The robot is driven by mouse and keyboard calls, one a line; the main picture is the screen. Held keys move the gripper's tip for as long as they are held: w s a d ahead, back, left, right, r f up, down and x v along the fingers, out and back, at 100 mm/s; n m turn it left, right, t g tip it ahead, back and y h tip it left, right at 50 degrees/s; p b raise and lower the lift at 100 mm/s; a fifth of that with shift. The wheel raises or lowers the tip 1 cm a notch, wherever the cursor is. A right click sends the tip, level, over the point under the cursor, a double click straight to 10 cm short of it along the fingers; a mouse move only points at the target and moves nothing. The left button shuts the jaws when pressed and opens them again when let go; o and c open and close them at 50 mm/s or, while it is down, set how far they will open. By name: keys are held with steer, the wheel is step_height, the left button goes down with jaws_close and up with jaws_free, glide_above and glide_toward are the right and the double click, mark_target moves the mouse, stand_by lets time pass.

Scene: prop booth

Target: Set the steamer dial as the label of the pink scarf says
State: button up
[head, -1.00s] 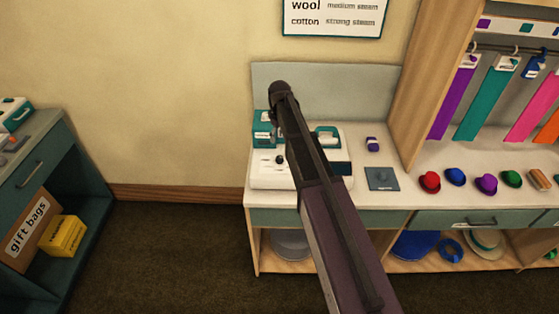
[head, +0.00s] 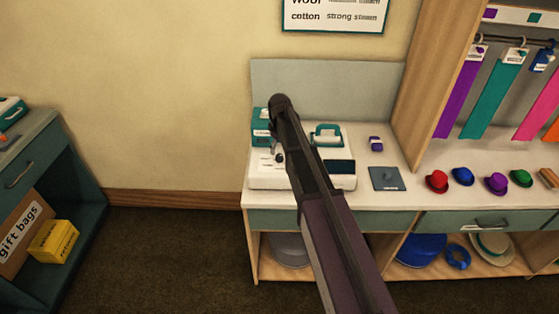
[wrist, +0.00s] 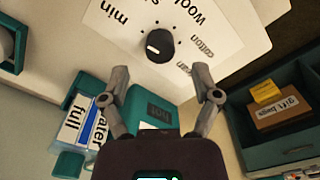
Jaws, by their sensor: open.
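The steamer (head: 262,176) is a white unit with teal parts on the counter. Its black round dial (wrist: 158,46) shows in the wrist view, with a white mark on its lower-left side. Around it are dots and the words "min", "wool" and "cotton"; another word is partly cut off and one is behind a finger. My gripper (wrist: 160,82) is open and empty, its fingers apart just below the dial in the picture and not touching it. The pink scarf (head: 541,108) hangs at the right edge of the head view; its label is not readable.
A wall chart (head: 335,15) reads "cotton strong steam", its top cut off. Several small hats stand on the counter right of a grey-blue pad (head: 387,178). A dark teal cabinet (head: 40,160) stands left.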

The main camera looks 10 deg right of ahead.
mark_target(280, 156)
steer(key=shift+f+b, duration=1.75)
steer(key=shift+f, duration=0.3)
jaws_close()
